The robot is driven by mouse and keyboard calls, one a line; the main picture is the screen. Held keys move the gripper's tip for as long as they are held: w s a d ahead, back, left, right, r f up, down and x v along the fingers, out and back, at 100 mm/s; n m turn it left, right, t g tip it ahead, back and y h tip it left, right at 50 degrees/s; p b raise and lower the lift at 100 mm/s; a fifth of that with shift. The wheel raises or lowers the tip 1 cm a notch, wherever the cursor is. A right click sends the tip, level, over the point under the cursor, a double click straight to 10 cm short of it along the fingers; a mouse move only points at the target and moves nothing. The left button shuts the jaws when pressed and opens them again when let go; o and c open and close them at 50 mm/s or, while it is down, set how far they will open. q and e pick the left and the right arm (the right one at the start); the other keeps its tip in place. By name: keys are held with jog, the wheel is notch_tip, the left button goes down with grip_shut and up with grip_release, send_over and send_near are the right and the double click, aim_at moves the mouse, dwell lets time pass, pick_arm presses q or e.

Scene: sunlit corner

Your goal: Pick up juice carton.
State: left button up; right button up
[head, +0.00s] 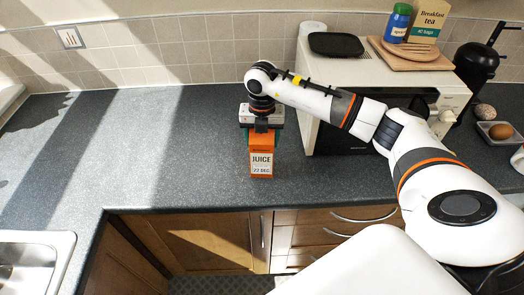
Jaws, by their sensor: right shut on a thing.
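The juice carton (262,165) is orange with a pale label that reads JUICE. It stands upright, on or just above the dark speckled counter (165,150), to the left of the microwave; I cannot tell whether its base touches the counter. My right gripper (262,134) comes down from above and is shut on the carton's upper part, with the wrist hiding its top. My left gripper is not in the head view.
A white microwave (318,139) stands right of the carton, partly behind my right arm. A black tray (336,44), a wooden board (403,62), a tea box (429,20) and a spice jar (397,22) rest on it. A sink (62,240) is at lower left. The counter left of the carton is clear.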

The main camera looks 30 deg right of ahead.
jog(key=c, duration=0.6)
jog(key=shift+r, duration=0.1)
grip_shut()
jog(key=shift+w, duration=0.1)
